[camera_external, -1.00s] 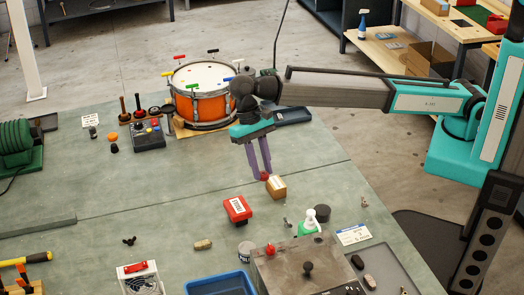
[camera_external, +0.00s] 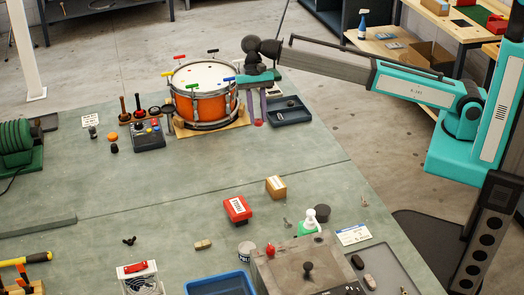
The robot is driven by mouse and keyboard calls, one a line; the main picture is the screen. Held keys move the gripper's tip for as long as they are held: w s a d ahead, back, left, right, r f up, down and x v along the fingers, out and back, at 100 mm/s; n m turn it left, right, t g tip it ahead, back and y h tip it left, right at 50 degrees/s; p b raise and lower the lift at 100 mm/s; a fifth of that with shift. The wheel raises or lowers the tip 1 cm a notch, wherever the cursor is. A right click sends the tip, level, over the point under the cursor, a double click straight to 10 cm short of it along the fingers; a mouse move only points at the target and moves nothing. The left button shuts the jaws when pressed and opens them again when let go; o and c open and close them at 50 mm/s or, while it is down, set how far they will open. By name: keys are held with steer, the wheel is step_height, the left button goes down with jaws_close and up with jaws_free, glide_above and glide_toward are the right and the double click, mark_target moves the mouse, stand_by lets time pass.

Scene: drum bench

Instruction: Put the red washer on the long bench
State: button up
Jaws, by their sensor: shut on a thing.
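My gripper (camera_external: 258,119) is just right of the orange drum, with its purple fingers pointing down. It is shut on a small red thing, the red washer (camera_external: 259,123), which shows at the fingertips. Most of the washer is hidden by the fingers, and I cannot tell whether it touches the surface below. The large grey-green bench top (camera_external: 190,180) spreads beneath the gripper and across most of the view.
The orange drum (camera_external: 210,108) stands close left of my gripper on a wooden board. A dark tray (camera_external: 290,117) lies close right. A small cardboard box (camera_external: 276,183) and a red box (camera_external: 237,208) stand nearer the front. The bench middle is clear.

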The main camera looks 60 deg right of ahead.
steer(key=w+d+f+m, duration=0.1)
steer(key=d+f, duration=0.1)
steer(key=d, duration=1.2)
steer(key=s+d+f, duration=0.1)
steer(key=s+d, duration=0.3)
steer(key=d, duration=0.5)
steer(key=s+d+f, duration=0.2)
steer(key=s+d, duration=0.2)
steer(key=d, duration=0.6)
steer(key=shift+s+d+n, duration=0.25)
steer(key=shift+s+n, duration=0.05)
steer(key=shift+n, duration=0.1)
